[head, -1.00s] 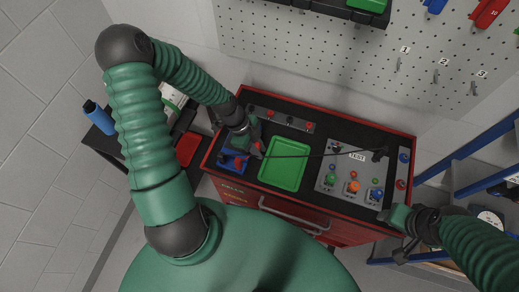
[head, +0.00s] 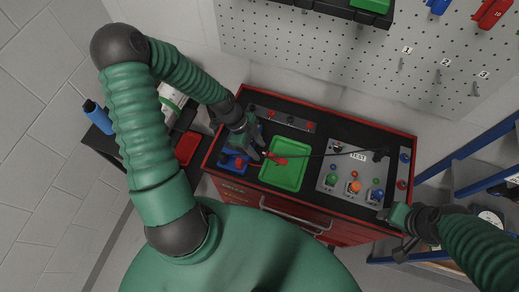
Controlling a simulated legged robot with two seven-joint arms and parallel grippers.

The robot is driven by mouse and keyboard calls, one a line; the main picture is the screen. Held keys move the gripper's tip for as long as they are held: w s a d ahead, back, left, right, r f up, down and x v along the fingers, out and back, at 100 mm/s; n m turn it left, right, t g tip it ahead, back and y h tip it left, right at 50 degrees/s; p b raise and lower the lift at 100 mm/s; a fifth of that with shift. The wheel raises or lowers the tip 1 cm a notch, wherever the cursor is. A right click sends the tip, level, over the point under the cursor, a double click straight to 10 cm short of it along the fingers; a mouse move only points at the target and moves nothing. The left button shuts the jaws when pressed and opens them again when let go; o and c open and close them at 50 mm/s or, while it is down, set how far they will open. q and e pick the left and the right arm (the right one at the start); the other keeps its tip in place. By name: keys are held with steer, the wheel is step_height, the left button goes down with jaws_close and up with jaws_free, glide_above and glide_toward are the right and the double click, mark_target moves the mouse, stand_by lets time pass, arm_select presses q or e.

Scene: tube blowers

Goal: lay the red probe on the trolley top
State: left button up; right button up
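The red probe (head: 277,159) is at the fingertips of my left gripper (head: 259,153), over the left part of the green tray (head: 287,178). The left gripper appears shut on the probe's left end. A thin dark cable runs from the probe to the right, toward the TEST panel (head: 345,183). I cannot tell how far the probe is above the tray. The trolley top (head: 311,150) is dark with a red rim. My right gripper (head: 396,219) is by the trolley's right front edge; its fingers are too unclear to tell open or shut.
A blue bin (head: 233,163) with red items sits at the top's left end. A strip with red knobs (head: 285,119) lies along the back. Buttons and lamps fill the TEST panel. A pegboard (head: 420,60) stands behind. Bare dark top shows between strip and tray.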

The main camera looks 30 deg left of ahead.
arm_select(q)
steer(key=d+v, duration=0.1)
steer(key=v, duration=0.9)
steer(key=s+d+r+n+y, duration=0.1)
steer(key=d+r+n+y, duration=0.1)
steer(key=n, duration=0.5)
steer(key=s+d+r+n+t+y, duration=0.1)
steer(key=s+d+r+n+y, duration=0.1)
steer(key=d+r+n, duration=0.2)
steer(key=shift+d+r+n+y, duration=0.15)
steer(key=shift+d+n+y, duration=0.25)
steer(key=shift+d+n, duration=1.3)
arm_select(e)
steer(key=shift+d+r, duration=0.1)
steer(key=shift+d, duration=0.05)
